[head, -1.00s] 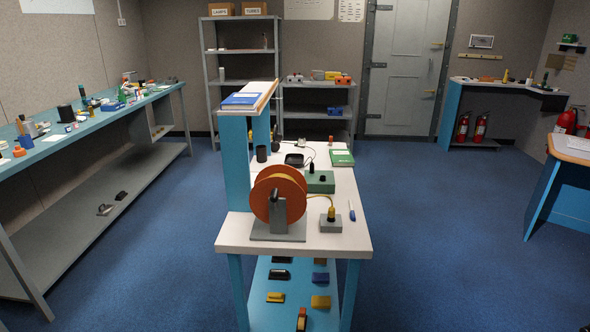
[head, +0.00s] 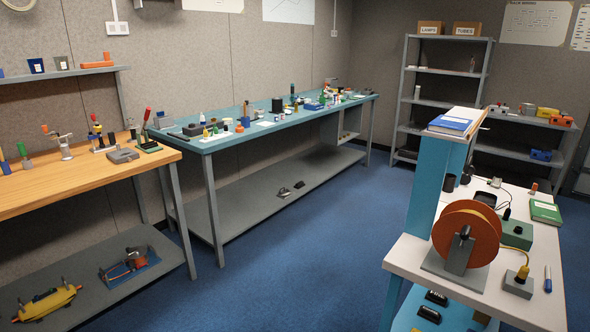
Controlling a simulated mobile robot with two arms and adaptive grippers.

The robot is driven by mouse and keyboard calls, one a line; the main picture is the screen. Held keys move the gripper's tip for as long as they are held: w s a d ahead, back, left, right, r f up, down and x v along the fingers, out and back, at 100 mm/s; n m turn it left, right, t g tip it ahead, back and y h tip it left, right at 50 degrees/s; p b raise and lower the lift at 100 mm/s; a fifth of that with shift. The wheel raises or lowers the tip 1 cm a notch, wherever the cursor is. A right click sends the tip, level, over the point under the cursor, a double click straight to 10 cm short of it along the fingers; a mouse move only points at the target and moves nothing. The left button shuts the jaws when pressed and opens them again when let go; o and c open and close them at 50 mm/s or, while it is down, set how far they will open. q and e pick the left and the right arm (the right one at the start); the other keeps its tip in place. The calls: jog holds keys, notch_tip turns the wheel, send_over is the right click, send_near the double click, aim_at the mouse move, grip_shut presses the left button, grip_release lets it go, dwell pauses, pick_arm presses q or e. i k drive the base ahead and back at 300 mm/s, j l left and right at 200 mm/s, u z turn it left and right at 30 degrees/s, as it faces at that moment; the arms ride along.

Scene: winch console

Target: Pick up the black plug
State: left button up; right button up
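A small black upright piece (head: 507,214) stands at the green box (head: 517,234) on the white console table (head: 405,252) at the right. It looks like the black plug, but it is small and partly behind the orange reel (head: 466,234). A yellow plug (head: 523,272) with a yellow cord stands on a grey block (head: 517,285) in front of the box. Neither of my grippers is in view.
A blue post (head: 430,190) carries a shelf with a blue book (head: 450,124) above the table. A wooden bench (head: 90,178) and a long teal bench (head: 270,128) with many small items line the left wall. Blue floor (head: 300,255) is clear between benches and console.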

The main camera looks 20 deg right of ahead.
aim_at(507, 213)
jog(key=l+u, duration=0.1)
jog(key=l, duration=0.6)
jog(key=l+u, duration=0.1)
jog(key=l, duration=0.55)
jog(key=k+l+u, duration=0.1)
jog(key=l, duration=0.6)
jog(key=k+l+u, duration=0.1)
jog(key=l, duration=0.55)
